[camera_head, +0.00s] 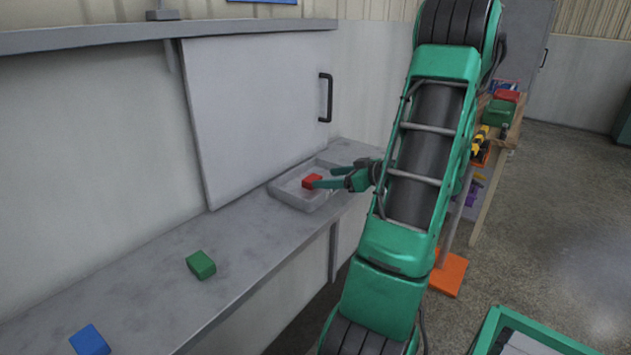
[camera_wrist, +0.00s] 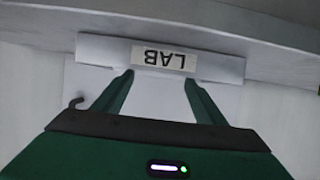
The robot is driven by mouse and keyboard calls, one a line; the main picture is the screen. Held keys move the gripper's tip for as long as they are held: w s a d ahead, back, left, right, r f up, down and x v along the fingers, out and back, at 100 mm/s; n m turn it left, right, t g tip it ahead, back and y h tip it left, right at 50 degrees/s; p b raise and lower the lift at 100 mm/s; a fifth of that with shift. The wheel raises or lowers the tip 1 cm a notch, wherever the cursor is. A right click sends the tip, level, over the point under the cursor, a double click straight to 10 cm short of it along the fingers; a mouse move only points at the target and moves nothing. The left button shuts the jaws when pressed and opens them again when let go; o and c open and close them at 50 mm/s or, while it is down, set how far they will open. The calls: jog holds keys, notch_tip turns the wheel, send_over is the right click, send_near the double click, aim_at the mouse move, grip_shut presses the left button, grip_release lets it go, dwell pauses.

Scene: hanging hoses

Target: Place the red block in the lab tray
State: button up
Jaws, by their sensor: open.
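The red block (camera_head: 312,181) shows inside the outline of the grey lab tray (camera_head: 294,201), near its middle. The tray sits on the grey counter against the wall. My gripper (camera_head: 325,178) reaches in from the right over the tray, with its green fingers apart and their tips beside the block. In the wrist view my gripper (camera_wrist: 157,78) is open, with nothing visible between the fingers. An upside-down "LAB" label (camera_wrist: 165,58) shows beyond the fingertips. The red block is not visible in the wrist view.
A green block (camera_head: 201,265) and a blue block (camera_head: 89,341) lie on the counter (camera_head: 150,290) to the left. A grey panel with a black handle (camera_head: 326,97) stands behind the tray. A cluttered wooden shelf (camera_head: 489,190) stands right of my arm.

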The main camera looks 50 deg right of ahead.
jog(key=v, duration=0.5)
jog(key=shift+s, duration=0.15)
dwell(0.4)
